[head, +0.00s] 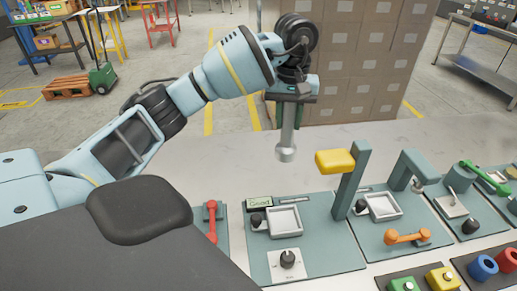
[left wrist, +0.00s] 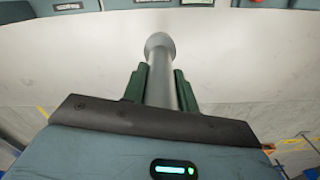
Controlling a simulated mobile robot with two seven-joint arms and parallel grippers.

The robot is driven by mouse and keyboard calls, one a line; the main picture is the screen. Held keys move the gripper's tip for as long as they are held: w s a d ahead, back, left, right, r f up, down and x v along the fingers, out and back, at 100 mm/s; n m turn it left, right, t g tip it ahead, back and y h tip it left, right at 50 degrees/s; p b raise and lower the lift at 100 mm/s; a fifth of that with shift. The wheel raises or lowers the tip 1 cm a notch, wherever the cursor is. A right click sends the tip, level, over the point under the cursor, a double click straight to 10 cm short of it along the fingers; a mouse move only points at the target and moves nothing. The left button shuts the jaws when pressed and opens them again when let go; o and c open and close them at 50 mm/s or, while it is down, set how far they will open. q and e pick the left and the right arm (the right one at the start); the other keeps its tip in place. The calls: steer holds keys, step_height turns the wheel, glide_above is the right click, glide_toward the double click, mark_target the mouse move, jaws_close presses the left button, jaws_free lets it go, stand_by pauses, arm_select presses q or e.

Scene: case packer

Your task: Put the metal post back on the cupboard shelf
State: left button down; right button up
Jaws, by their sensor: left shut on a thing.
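My left gripper (head: 287,108) is shut on the metal post (head: 286,150), a grey rod with a wider round end. The post hangs upright below the gripper, over the pale tabletop and behind the fixture panels. In the left wrist view, the post (left wrist: 160,72) sits between the green fingers of my left gripper (left wrist: 160,85), with its wide end pointing away from the palm. I cannot tell for sure whether the wide end touches the table. My right gripper is not in view. No cupboard shelf can be made out.
A teal panel with a display and tray (head: 284,218) stands in front of the post. More panels with handles and knobs continue right. Stacked cartons (head: 365,60) stand behind the table. The tabletop left of the post (head: 215,165) is clear.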

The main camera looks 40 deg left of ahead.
mark_target(286, 151)
arm_select(q)
steer(key=shift+s+f, duration=0.1)
steer(key=shift+s, duration=0.05)
steer(key=shift+f+p, duration=0.3)
steer(key=shift+f, duration=4.5)
steer(key=shift+f, duration=0.2)
steer(key=c, duration=1.1)
jaws_free()
steer(key=shift+r, duration=0.1)
step_height(286, 151, up, 12)
steer(key=shift+r, duration=0.1)
